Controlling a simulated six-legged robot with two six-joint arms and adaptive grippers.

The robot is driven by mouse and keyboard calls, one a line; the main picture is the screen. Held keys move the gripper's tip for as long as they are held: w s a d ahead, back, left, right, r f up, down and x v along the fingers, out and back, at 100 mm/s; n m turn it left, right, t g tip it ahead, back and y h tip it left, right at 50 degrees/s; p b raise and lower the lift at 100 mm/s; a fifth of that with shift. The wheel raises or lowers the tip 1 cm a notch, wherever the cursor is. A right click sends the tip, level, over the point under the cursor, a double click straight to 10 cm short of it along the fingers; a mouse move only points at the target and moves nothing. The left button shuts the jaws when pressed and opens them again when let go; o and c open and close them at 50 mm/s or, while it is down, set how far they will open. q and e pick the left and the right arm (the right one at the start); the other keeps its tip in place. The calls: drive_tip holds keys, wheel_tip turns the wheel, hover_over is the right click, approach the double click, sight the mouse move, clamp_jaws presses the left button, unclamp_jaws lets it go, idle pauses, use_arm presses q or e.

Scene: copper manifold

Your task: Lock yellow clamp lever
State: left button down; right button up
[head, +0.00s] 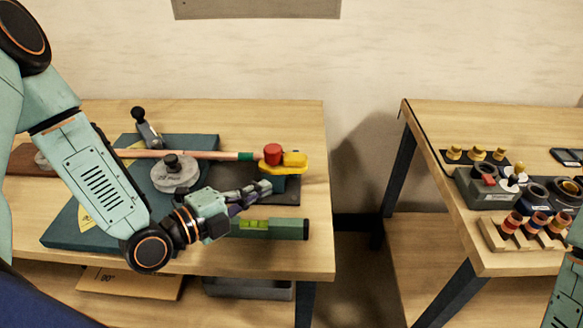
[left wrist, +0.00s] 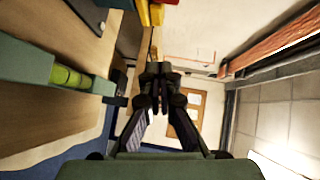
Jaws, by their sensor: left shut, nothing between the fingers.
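The yellow clamp lever (head: 294,159) sits at the right end of the left bench, on a dark clamp block (head: 285,186), beside a red knob (head: 272,153). A copper pipe (head: 205,154) with a green band runs left from the clamp. My left gripper (head: 263,187) is shut and empty, just in front of and below the yellow lever. In the left wrist view its closed fingers (left wrist: 157,72) point ahead, with part of the yellow lever (left wrist: 156,14) at the top edge. Whether the fingers touch the clamp block is unclear. My right gripper is not in view.
A green spirit level (head: 285,229) lies near the bench's front edge, close below my left gripper. A grey round weight (head: 174,174) sits on a teal plate (head: 66,222). A gap separates this bench from the right bench (head: 530,120), which holds several fittings.

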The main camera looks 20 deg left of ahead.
use_arm(q)
drive_tip(key=x, duration=0.3)
drive_tip(key=b, duration=0.1)
approach(301, 160)
drive_tip(key=x, duration=0.3)
drive_tip(key=d+x, duration=0.1)
drive_tip(key=x, duration=0.1)
drive_tip(key=shift+s, duration=0.15)
drive_tip(key=shift+w+a+f, duration=0.1)
drive_tip(key=shift+w+a, duration=0.1)
drive_tip(key=shift+w, duration=0.15)
drive_tip(key=shift+w+d, duration=0.1)
drive_tip(key=shift+w, duration=0.1)
